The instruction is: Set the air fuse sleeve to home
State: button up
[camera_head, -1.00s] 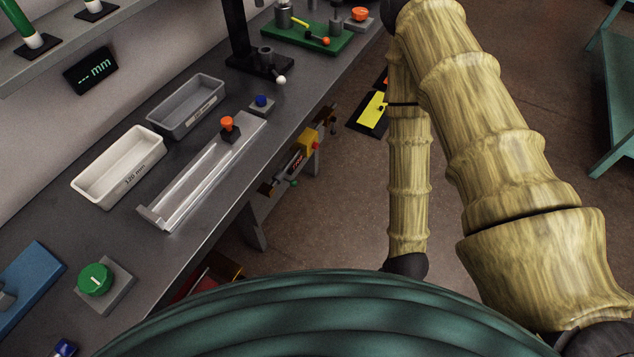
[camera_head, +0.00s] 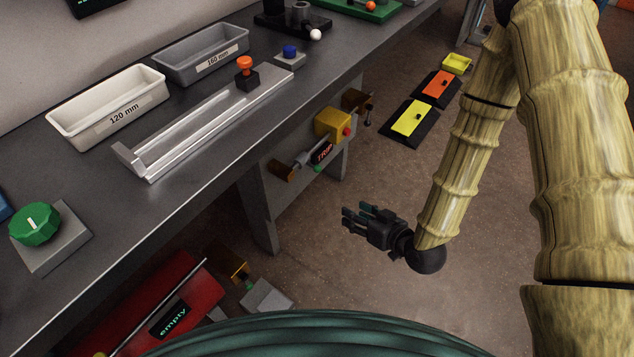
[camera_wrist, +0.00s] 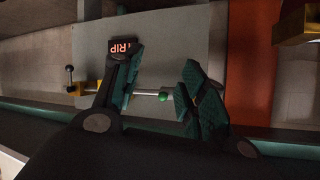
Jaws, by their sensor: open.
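The air fuse assembly hangs on the bench's front side in the head view, with a lit display reading TRIP (camera_head: 321,153). A silver sleeve or rod (camera_head: 301,159) lies beside the display, with a small green knob (camera_head: 317,168) below. In the wrist view the display (camera_wrist: 123,47), a thin silver rod (camera_wrist: 147,92) and the green knob (camera_wrist: 164,95) show between or behind my fingers. My gripper (camera_head: 346,218) is open and empty, right of and below the assembly, apart from it. Its spread fingers (camera_wrist: 163,62) partly hide the assembly in the wrist view.
A brass valve (camera_head: 284,170) and a yellow block (camera_head: 333,124) with a red button flank the assembly. The bench leg (camera_head: 259,215) stands below. A red unit with a display reading empty (camera_head: 168,319) sits lower left. Floor around my gripper is clear.

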aim_at(318, 168)
jog(key=w+a+r+t+y+b, duration=0.1)
jog(key=w+a+b, duration=0.2)
jog(key=w, duration=0.1)
jog(key=w+a+r+n+t+y+b, duration=0.1)
jog(key=w+a+y+b, duration=0.1)
jog(key=w+a+b, duration=0.1)
jog(key=w+a+r+n+t+y+b, duration=0.1)
jog(key=w+a+r+b, duration=0.1)
jog(key=w, duration=0.4)
jog(key=shift+a+y+b, duration=0.3)
jog(key=shift+a+b, duration=0.4)
jog(key=shift+a, duration=0.6)
